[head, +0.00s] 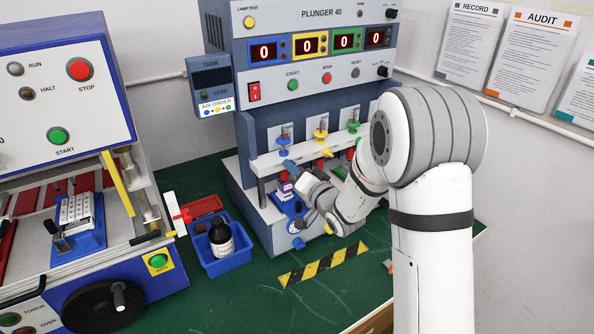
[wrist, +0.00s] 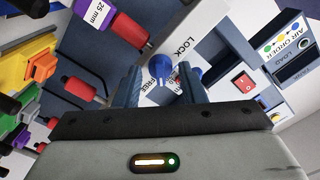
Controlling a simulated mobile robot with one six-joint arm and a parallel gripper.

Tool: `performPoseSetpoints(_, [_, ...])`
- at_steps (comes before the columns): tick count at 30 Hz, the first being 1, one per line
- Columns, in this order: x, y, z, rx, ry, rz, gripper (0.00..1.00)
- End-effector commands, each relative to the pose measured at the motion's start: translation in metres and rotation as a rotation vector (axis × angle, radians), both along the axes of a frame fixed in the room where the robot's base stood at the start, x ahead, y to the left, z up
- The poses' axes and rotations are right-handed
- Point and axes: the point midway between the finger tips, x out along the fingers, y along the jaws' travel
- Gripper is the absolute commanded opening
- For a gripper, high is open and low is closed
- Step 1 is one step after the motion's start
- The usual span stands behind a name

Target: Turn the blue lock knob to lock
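The blue lock knob (wrist: 160,68) shows in the wrist view on a white bar, between the words LOCK and FREE. In the head view a small blue knob (head: 283,152) sits on the front of the white bar, at the leftmost station. My gripper (wrist: 161,84) is open, with one dark finger on each side of the knob. I cannot tell whether either finger touches it. In the head view my gripper (head: 289,167) is just below and in front of that knob, and the fingertips are hard to make out. Which label the knob points to is unclear.
The tester panel (head: 320,80) rises above the bar. A yellow knob (head: 327,153) sits to the right on the same bar. Green table is free around the striped strip (head: 322,264).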

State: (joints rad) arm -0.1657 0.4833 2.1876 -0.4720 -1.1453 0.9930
Motion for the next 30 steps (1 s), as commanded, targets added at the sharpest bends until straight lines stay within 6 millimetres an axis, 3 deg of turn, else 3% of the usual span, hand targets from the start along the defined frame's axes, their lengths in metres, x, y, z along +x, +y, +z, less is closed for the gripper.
performPoseSetpoints(12, [-0.0002,0.0002,-0.0001,0.0,0.0,0.0,0.02])
performPoseSetpoints(22, [-0.0002,0.0004,-0.0033,-0.035,-0.025,0.001,0.01])
performPoseSetpoints(30, [-0.0002,0.0006,-0.0071,-0.172,-0.121,0.0,0.01])
